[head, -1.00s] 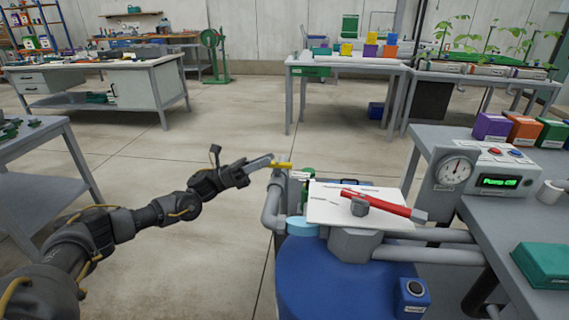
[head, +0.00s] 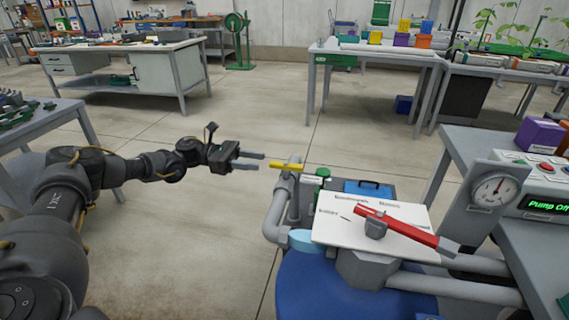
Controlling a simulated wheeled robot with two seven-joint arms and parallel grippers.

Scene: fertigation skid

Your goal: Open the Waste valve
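A yellow valve handle (head: 287,166) sits on top of a grey vertical pipe (head: 283,205), lying roughly level and pointing left-right. A red lever (head: 400,222) lies diagonally across a white label plate (head: 340,228) to the right. The plate's printing is too small to read surely, so I cannot tell which handle is the Waste valve. My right gripper is not in view.
A blue drum (head: 320,292) stands under the plate. A pressure gauge (head: 493,190) and pump box showing "Pump Off" (head: 545,204) are at right.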

